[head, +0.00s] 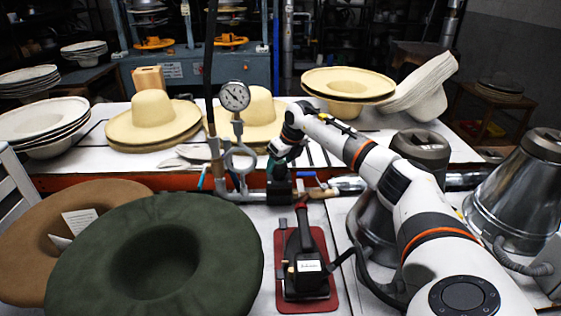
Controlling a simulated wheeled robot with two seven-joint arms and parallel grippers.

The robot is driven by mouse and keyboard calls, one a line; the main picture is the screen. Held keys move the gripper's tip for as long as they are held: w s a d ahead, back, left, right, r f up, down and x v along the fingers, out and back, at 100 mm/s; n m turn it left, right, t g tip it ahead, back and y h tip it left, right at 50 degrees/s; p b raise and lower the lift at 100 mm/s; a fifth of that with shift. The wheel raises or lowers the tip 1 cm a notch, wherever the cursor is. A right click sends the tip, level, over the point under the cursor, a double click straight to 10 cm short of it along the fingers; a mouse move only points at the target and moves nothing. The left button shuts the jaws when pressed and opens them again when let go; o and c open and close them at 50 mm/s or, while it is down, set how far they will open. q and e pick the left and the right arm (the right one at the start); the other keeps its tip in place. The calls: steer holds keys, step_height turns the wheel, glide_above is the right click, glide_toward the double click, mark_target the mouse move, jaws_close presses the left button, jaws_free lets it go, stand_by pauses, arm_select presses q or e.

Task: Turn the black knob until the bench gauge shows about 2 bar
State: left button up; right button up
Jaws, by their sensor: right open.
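The round white bench gauge (234,96) stands upright on a pipe behind the green hat. Its dark needle shows, but the scale is too small to read. A black knob (279,193) appears to sit on the pipework to the right of the gauge, low at the bench's front edge. My right gripper (277,172) is open and points down right above the black knob. Its fingers are small and dark here, so I cannot tell whether they touch or straddle the knob. My left gripper is not in view.
A dark green hat (150,255) and a brown hat (62,225) fill the front left. A black iron (305,255) stands on a red mat (282,306). Cream hats (150,118) line the bench behind. Metal cones (515,190) stand at right, near my right arm.

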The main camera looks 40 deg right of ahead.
steer(key=b+v, duration=0.1)
steer(key=v, duration=1.1)
